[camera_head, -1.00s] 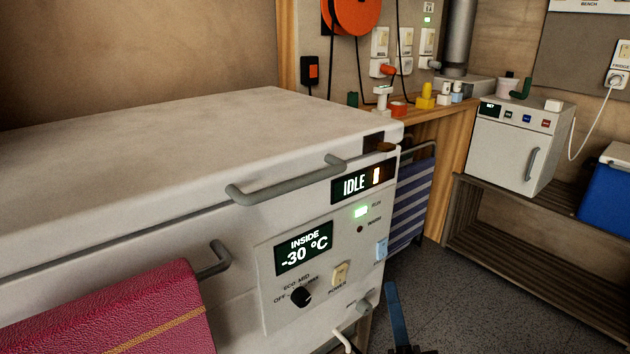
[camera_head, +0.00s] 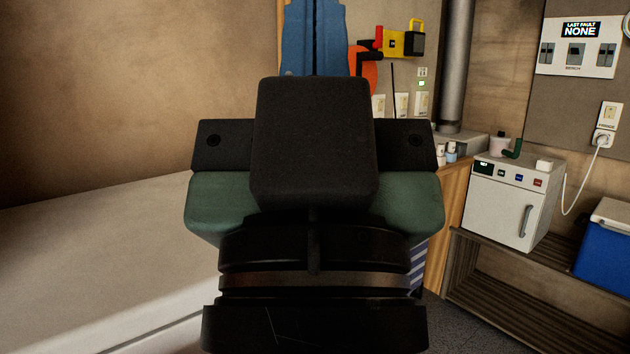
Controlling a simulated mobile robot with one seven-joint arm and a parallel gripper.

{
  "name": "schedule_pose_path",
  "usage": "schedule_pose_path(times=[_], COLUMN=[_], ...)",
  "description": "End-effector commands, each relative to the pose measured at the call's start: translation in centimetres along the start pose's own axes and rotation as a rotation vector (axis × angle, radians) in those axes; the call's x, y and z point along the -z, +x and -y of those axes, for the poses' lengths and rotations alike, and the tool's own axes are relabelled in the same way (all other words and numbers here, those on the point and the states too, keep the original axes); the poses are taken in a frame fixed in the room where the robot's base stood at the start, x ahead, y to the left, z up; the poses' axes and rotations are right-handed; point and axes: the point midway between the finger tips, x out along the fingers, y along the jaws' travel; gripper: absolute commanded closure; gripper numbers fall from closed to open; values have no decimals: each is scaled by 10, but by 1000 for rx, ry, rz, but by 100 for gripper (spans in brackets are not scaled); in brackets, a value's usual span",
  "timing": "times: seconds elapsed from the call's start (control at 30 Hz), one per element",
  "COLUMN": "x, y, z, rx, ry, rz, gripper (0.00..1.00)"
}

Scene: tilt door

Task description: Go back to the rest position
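My gripper (camera_head: 315,38) stands upright in the middle of the view, close to the camera, with its blue fingers pointing up. The two fingers lie together with a thin seam between them and nothing visible in them. Its dark body and green sides hide much of the scene behind. The white chest freezer (camera_head: 95,265) is at the lower left. Its lid top shows, and its front panel is out of sight or hidden behind my arm.
A small white cabinet (camera_head: 508,204) stands on a slatted wooden shelf (camera_head: 520,290) at the right. A blue cooler (camera_head: 608,245) is at the right edge. A yellow and black device (camera_head: 404,42) hangs on the back wall. Some dark floor shows at the lower right.

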Motion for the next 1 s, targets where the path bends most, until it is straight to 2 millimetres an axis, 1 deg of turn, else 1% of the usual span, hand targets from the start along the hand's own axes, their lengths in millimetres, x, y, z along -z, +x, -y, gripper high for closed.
schedule_pose_path(times=[0.03, 0.2, 0.8, 0.9, 1.0], x=[21, 57, 181, 197, 208], y=[23, 62, 194, 211, 223], z=[0, 0, 0, 0, 0], rx=[0, 1, 2, 2, 2], ry=[0, 1, 3, 3, 3], rz=[1, 2, 3, 3, 3], gripper=[100, 100, 100, 100, 100])
